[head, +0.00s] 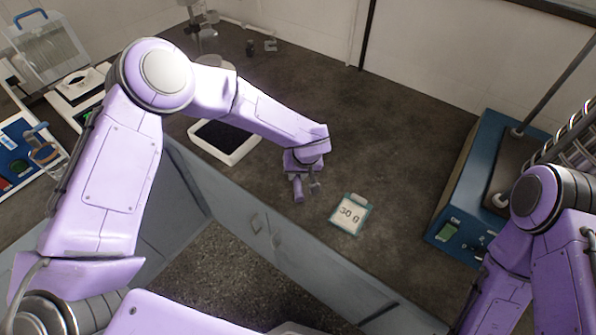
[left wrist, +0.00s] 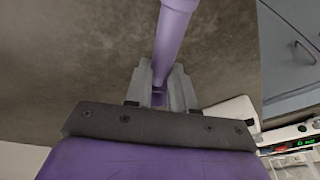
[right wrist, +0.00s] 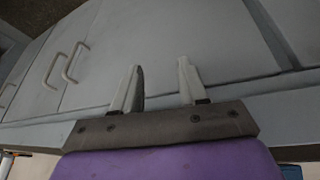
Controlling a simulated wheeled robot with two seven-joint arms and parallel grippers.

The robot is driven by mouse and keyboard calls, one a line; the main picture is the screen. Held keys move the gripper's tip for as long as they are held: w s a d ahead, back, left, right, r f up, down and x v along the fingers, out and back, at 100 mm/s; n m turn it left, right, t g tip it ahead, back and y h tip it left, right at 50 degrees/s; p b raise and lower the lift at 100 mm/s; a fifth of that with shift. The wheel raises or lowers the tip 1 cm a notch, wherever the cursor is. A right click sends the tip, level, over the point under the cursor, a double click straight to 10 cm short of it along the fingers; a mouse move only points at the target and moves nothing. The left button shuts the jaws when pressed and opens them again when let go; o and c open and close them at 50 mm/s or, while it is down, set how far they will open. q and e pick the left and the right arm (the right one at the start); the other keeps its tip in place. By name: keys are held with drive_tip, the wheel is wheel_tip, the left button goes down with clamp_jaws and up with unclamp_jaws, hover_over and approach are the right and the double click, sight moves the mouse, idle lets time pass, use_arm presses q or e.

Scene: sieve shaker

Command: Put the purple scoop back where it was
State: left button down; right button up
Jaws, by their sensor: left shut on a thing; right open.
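The purple scoop (head: 298,190) is in my left gripper (head: 304,178), above the dark bench top near its front edge. In the left wrist view, the scoop's purple handle (left wrist: 172,50) runs up out of the frame from between the fingers of my left gripper (left wrist: 162,90), which is shut on it. The scoop's far end is cut off in that view. My right gripper (right wrist: 160,85) shows in the right wrist view, open and empty, in front of the grey cabinet fronts. In the head view its fingers are out of frame.
A card marked 30 g (head: 349,213) lies to the right of the scoop. A white tray with a dark inside (head: 227,158) lies left of it. A blue machine (head: 462,190) stands at the right. The bench middle (head: 400,110) is clear.

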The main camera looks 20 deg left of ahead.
use_arm(q)
drive_tip(key=c, duration=0.9)
unclamp_jaws()
drive_tip(key=b+v, duration=0.1)
drive_tip(key=v, duration=0.9)
drive_tip(key=shift+s+r, duration=0.1)
drive_tip(key=shift+r, duration=0.15)
